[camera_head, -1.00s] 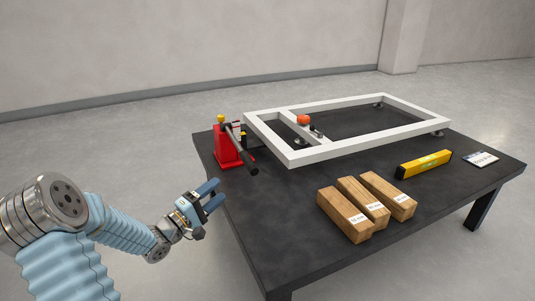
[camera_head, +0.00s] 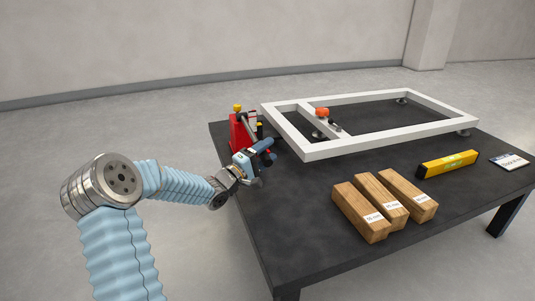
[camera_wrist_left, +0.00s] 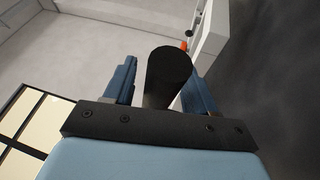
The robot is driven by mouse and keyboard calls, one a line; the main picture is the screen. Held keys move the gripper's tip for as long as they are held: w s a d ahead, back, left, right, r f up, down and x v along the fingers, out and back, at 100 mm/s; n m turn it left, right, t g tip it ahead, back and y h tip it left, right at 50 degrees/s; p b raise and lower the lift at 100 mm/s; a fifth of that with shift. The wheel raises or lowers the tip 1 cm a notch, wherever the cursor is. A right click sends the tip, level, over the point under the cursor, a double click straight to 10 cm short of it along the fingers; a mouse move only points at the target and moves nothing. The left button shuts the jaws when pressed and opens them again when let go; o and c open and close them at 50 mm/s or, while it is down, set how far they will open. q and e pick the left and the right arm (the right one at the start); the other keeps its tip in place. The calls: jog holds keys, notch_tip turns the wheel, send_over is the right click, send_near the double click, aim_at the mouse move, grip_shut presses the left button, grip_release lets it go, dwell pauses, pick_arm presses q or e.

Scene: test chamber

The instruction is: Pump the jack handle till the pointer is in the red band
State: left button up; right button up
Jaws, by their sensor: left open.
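The red jack (camera_head: 238,130) with a yellow cap stands at the left back corner of the table. My left gripper (camera_head: 264,150) is in front of it and partly hides it and its handle. In the left wrist view the black end of the jack handle (camera_wrist_left: 168,72) lies between the two blue fingers of my left gripper (camera_wrist_left: 155,90). The fingers are open, with a gap visible on the left side of the handle. The pointer and the red band cannot be made out. My right gripper is out of view.
A white frame (camera_head: 385,148) lies behind on the dark table (camera_head: 300,225), with an orange-topped item (camera_head: 322,112) inside it. Several wooden blocks (camera_head: 383,203), a yellow level (camera_head: 447,164) and a white card (camera_head: 509,161) lie to the right. The table's left front is clear.

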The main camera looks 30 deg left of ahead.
pick_arm(q)
jog(key=shift+w, duration=0.2)
jog(key=shift+c, duration=0.3)
grip_shut()
jog(key=shift+r, duration=0.1)
